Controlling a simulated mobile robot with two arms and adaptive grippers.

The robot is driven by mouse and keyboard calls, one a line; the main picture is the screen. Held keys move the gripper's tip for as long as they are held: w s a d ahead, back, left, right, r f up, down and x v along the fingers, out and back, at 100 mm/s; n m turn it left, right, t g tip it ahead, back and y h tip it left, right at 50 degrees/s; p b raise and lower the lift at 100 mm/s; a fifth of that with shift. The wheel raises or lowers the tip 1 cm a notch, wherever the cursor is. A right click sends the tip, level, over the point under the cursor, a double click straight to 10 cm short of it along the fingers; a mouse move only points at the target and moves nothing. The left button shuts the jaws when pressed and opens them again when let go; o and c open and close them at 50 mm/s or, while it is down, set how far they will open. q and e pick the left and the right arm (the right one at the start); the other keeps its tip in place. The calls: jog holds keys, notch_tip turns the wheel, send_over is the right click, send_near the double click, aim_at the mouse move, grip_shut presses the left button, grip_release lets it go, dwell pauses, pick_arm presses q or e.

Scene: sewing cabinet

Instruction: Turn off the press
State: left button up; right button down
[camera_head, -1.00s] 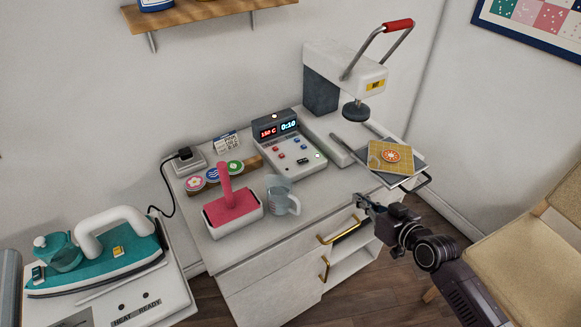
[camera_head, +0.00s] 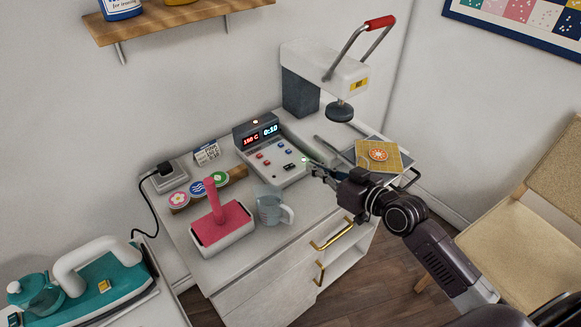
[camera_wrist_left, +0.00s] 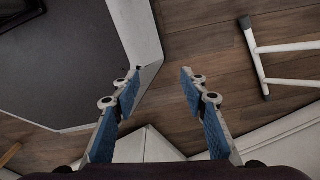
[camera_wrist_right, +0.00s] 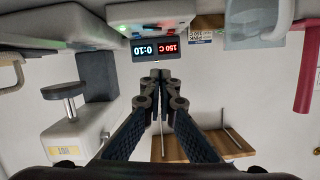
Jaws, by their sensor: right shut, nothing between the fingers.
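The heat press (camera_head: 325,68) stands at the back of the cabinet, its red-gripped handle (camera_head: 380,23) raised and its round head above the base. The grey control box (camera_head: 272,160) beside it has a lit display reading 150 C and 0:10, a red light on top, several buttons, and a green light (camera_head: 304,159) at its right corner. My right gripper (camera_head: 312,166) is shut and empty, its tips close to that green light; whether they touch I cannot tell. The display also shows upside down in the right wrist view (camera_wrist_right: 157,48). My left gripper (camera_wrist_left: 161,74) is open and empty.
A clear jug (camera_head: 270,207) and a pink-handled tool in a white tray (camera_head: 226,241) stand left of my right arm. An orange-patterned piece (camera_head: 377,155) lies on the press's right side. A teal iron (camera_head: 112,285) sits at lower left.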

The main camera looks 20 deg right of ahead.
jog(key=p, duration=0.1)
send_over(291, 175)
jog(key=shift+d+f, duration=0.15)
jog(key=shift+f, duration=0.35)
jog(key=shift+d+f, duration=0.15)
jog(key=shift+f, duration=0.35)
jog(key=f, duration=0.3)
jog(key=shift+a+f, duration=0.2)
jog(key=shift+a, duration=0.05)
pick_arm(q)
jog(key=shift+w+r, duration=0.35)
jog(key=shift+w, duration=0.4)
pick_arm(e)
jog(key=shift+f, duration=0.4)
